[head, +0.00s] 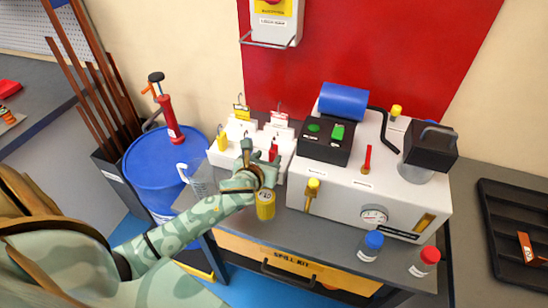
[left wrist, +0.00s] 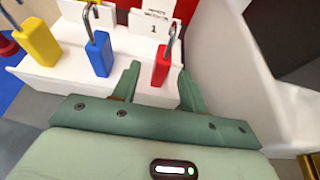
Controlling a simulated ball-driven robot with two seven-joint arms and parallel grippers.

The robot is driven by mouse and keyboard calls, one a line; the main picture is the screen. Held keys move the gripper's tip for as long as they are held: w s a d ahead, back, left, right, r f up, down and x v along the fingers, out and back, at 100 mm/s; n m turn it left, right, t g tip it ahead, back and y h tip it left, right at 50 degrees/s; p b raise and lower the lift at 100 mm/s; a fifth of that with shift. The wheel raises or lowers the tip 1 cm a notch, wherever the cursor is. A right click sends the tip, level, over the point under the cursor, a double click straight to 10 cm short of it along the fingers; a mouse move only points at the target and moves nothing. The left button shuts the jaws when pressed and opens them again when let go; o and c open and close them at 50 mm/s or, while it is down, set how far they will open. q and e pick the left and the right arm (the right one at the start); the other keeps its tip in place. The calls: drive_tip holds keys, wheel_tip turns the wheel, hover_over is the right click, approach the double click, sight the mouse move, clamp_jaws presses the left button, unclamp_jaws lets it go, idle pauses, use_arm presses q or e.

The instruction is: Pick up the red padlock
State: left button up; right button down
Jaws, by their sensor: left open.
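The red padlock (head: 273,153) stands on the front step of a white stepped rack (head: 281,140), partly behind my left gripper (head: 259,152) in the head view. In the left wrist view the red padlock (left wrist: 161,66) appears upright between my two open green fingers, with its shackle up and a white tag behind it. The fingers look spread on either side of it, with gaps visible, and are not closed on it. A blue padlock (left wrist: 98,56) stands just left of the left finger, and a yellow padlock (left wrist: 38,42) further left. My right gripper is not in view.
A white machine (head: 335,202) with a gauge stands right of the rack. A yellow can (head: 265,205) stands in front of the rack near the bench edge. More padlocks, one yellow (head: 241,112), sit on the rack's back step. A blue drum (head: 158,172) stands left.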

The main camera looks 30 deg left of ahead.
sight(271, 156)
use_arm(q)
drive_tip(key=b+x, duration=0.2)
drive_tip(key=x, duration=0.3)
drive_tip(key=shift+w+d+f, duration=0.1)
drive_tip(key=shift+w+f, duration=0.05)
drive_tip(key=shift+f, duration=0.1)
drive_tip(key=shift+r, duration=0.15)
clamp_jaws()
